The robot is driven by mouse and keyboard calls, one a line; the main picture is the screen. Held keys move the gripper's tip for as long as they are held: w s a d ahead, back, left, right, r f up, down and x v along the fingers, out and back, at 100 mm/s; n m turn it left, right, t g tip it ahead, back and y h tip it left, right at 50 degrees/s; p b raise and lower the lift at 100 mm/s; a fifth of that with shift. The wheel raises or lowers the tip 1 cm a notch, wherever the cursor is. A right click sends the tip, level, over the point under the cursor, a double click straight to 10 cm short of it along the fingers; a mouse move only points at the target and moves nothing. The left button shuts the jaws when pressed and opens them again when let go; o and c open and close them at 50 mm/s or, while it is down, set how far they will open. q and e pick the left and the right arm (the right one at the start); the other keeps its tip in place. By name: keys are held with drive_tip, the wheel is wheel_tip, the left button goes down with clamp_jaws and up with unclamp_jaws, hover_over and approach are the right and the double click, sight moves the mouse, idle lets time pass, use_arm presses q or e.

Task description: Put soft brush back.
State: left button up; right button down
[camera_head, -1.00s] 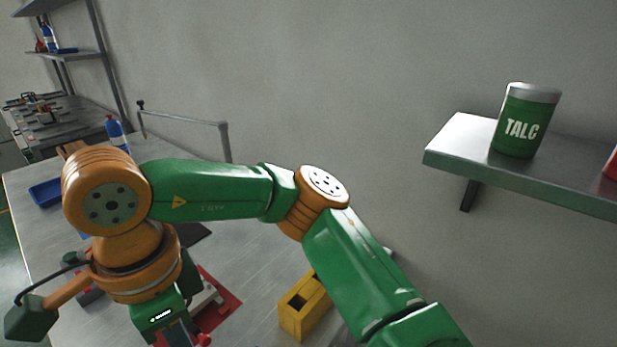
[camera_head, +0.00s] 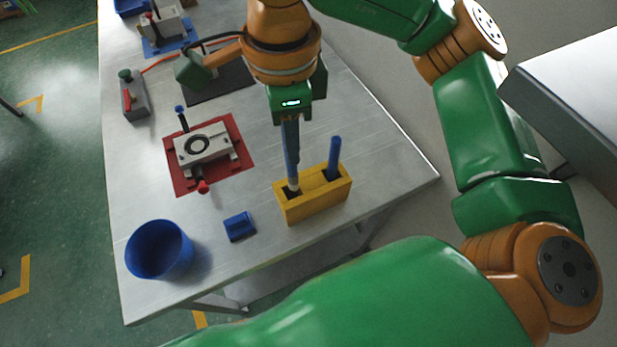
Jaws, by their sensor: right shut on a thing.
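My right gripper (camera_head: 291,132) points down over the yellow holder block (camera_head: 315,202) and is shut on a soft brush (camera_head: 292,166). The brush is nearly upright, with its pale tip at the left slot of the holder. I cannot tell whether the tip is inside the slot or just above it. A blue handle (camera_head: 334,158) stands in the right slot of the same holder. My left gripper is not in view.
On the metal table (camera_head: 190,275) stand a blue cup (camera_head: 158,251), a small blue block (camera_head: 239,227) and a grey mould on a red mat (camera_head: 215,162). A control box (camera_head: 133,97) stands at the left. A shelf (camera_head: 575,95) juts in at the right.

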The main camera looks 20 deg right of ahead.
sight(291, 173)
wheel_tip(291, 173, down, 9)
drive_tip(key=shift+a+r, duration=0.15)
drive_tip(key=shift+r, duration=0.05)
drive_tip(key=shift+f, duration=0.2)
drive_tip(key=c, duration=0.8)
unclamp_jaws()
drive_tip(key=shift+r, duration=0.35)
wheel_tip(291, 173, up, 7)
drive_tip(key=shift+r, duration=0.15)
